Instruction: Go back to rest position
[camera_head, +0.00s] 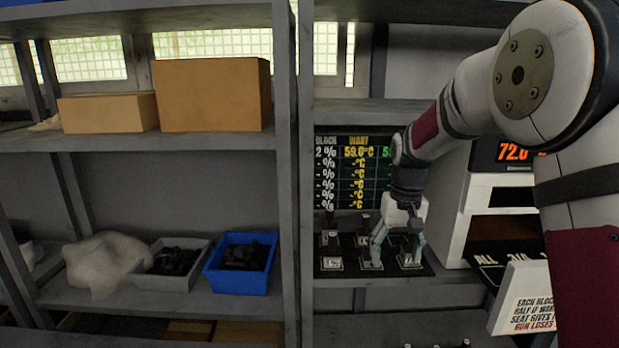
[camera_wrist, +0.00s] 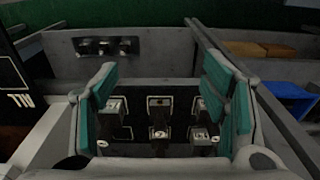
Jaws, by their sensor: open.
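My gripper (camera_head: 398,246) is open, with its fingers pointing down over the shelf at the middle right in the head view. In the wrist view my gripper (camera_wrist: 165,105) shows teal finger pads spread wide with nothing between them. Below and beyond it, valve blocks stand on a black mat, such as one valve block (camera_wrist: 159,133) between the fingers in the picture. In the head view a valve block (camera_head: 331,262) stands at the left of the mat (camera_head: 345,272). My arm reaches in from the right and hides part of the shelf.
A display board (camera_head: 355,172) stands behind the blocks. A white machine with a red readout (camera_head: 512,153) stands right, near a white sign (camera_head: 522,298). A blue bin (camera_head: 241,263), a grey tray (camera_head: 205,251) and cardboard boxes (camera_head: 212,94) sit on the left shelves. A post (camera_head: 286,180) divides the shelves.

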